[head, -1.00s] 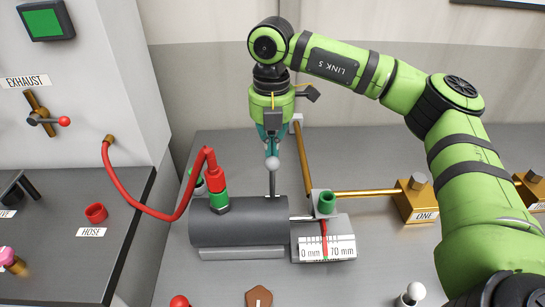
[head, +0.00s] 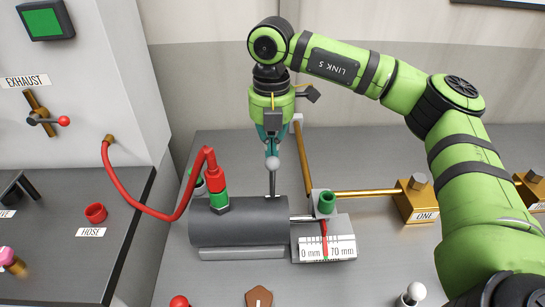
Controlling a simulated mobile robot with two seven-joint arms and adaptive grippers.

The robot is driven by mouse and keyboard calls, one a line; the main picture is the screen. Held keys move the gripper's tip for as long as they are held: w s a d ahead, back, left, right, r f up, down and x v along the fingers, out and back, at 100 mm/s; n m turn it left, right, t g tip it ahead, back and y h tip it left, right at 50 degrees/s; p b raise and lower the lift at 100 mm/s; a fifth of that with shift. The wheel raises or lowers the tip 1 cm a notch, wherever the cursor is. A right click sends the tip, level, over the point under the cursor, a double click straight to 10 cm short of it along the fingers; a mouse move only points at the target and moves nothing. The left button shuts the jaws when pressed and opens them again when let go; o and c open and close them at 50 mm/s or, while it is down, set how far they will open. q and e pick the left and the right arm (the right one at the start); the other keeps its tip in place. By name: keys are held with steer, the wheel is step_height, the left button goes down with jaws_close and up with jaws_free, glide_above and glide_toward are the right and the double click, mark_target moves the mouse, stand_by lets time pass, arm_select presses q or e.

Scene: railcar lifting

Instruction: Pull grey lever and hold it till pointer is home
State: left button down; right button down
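The grey lever (head: 272,182) stands upright behind the dark grey cylinder (head: 238,224), with a pale ball knob (head: 272,163) on top. My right gripper (head: 272,155) points down at the knob, its teal fingers close together around or just behind it. Whether they clamp the knob is hard to tell at this size. The red pointer (head: 325,238) hangs over a white scale (head: 341,248) marked 0 mm to 70 mm, roughly midway along it. My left gripper is not in view.
A red hose (head: 160,213) runs from the wall cabinet to a red and green coupling on the cylinder. Brass rods lead to a block labelled ONE (head: 418,200). At left are an exhaust valve (head: 42,118) and a counter with a red hose ring (head: 96,213).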

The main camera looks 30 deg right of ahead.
mark_target(272, 159)
steer(key=shift+s+a+b, duration=0.35)
steer(key=shift+s+a, duration=0.05)
steer(key=shift+s, duration=0.45)
steer(key=shift+s+a+b, duration=0.4)
steer(key=shift+s+a, duration=0.05)
steer(key=shift+s, duration=0.45)
steer(key=shift+s+a+b, duration=0.35)
steer(key=shift+s+a, duration=0.05)
steer(key=shift+s, duration=0.45)
stand_by(3.4)
steer(key=shift+w+d+r+p, duration=0.25)
steer(key=shift+w+r, duration=0.05)
steer(key=shift+w, duration=0.2)
steer(key=shift+w+d+r+p, duration=0.2)
steer(key=shift+w+r+p, duration=0.05)
steer(key=shift+w, duration=0.2)
steer(key=shift+r+p, duration=2.25)
steer(key=shift+r, duration=1.25)
